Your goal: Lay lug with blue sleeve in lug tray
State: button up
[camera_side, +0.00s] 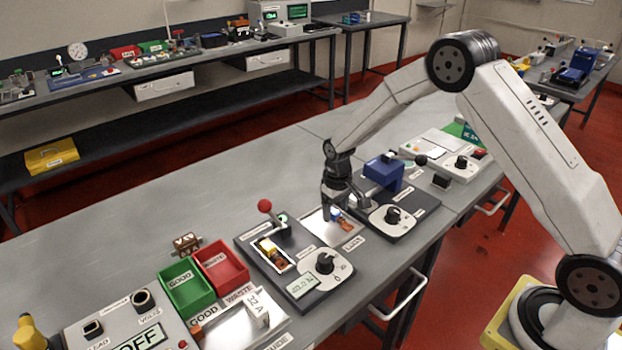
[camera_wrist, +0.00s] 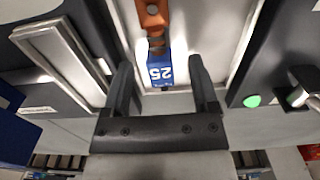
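The lug with the blue sleeve (camera_wrist: 157,70) shows in the wrist view, its sleeve marked 25 and its copper end (camera_wrist: 152,18) pointing away from my gripper. In the side view its blue sleeve (camera_side: 336,213) lies in the pale metal lug tray (camera_side: 318,229). The tray's floor (camera_wrist: 195,35) also shows in the wrist view. My gripper (camera_wrist: 161,75) is open, with one finger on each side of the sleeve and a gap at both sides. In the side view my gripper (camera_side: 335,212) is low over the tray's back part.
A black panel with a red-knobbed lever (camera_side: 265,206) stands left of the tray. A blue press-like device (camera_side: 383,172) stands to its right. Green (camera_side: 186,287) and red (camera_side: 222,266) bins are farther left.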

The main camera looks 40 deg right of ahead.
jog(key=shift+r, duration=0.1)
jog(key=shift+r, duration=3.85)
jog(key=shift+s+a+r, duration=0.15)
jog(key=shift+s+r, duration=0.1)
jog(key=shift+s, duration=0.2)
jog(key=s+a+r+t, duration=0.1)
jog(key=s, duration=0.9)
jog(key=s+a+r+t, duration=0.1)
jog(key=s+a+r, duration=0.1)
jog(key=s, duration=0.8)
jog(key=shift+s+a+t, duration=0.2)
jog(key=shift+s+t, duration=0.1)
jog(key=shift+s, duration=0.05)
